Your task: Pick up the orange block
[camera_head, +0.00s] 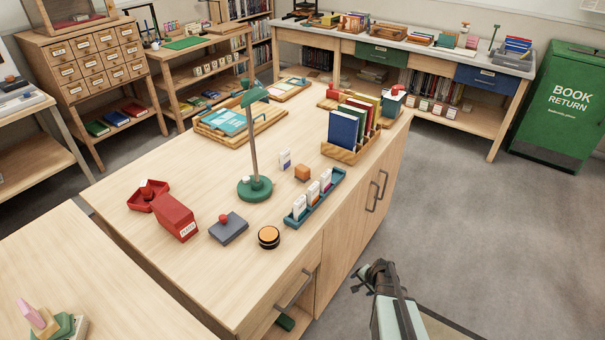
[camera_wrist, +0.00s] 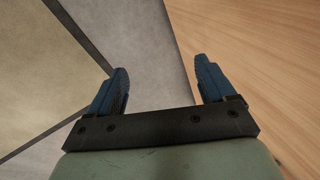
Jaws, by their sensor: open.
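The orange block (camera_head: 302,173) sits on the wooden table (camera_head: 170,262), right of the green lamp's base. A small white card stands just to its left, and a blue tray of cards is in front of it. My gripper (camera_head: 375,272) is off the table's right front side, well apart from the block. In the wrist view my gripper (camera_wrist: 160,85) has its two blue fingers spread wide with nothing between them. The block does not show in the wrist view, where grey floor and a strip of wood appear.
A green lamp (camera_head: 254,190) stands left of the block. A blue card tray (camera_head: 318,203) and a wooden book rack (camera_head: 340,153) flank it. An orange-topped round tin (camera_head: 268,237), a grey stamp pad (camera_head: 229,229) and a red box (camera_head: 177,216) lie nearer. Drawer handles (camera_head: 298,290) stick out from the table's side.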

